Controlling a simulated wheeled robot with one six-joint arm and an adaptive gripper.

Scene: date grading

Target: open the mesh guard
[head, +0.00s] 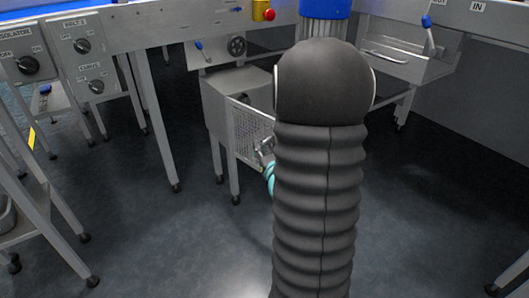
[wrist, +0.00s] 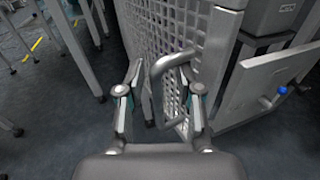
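The mesh guard (head: 246,128) is a pale metal grid panel on the front of a grey cabinet in the head view. It fills the upper middle of the wrist view (wrist: 178,28). Its grey bar handle (wrist: 157,72) stands out from the mesh. My gripper (wrist: 160,78) is open, with one finger on each side of the handle bar. The handle lies between the fingers, and no clear gap or contact shows at the right finger. In the head view my arm hides most of the gripper and the guard's right part. I cannot tell whether the guard is ajar.
The grey cabinet (head: 236,83) stands on legs under a bench. Switch boxes (head: 83,45) and table legs are at the left. A metal chute with a blue-knobbed lever (head: 427,22) is at the right. The dark floor in front is clear.

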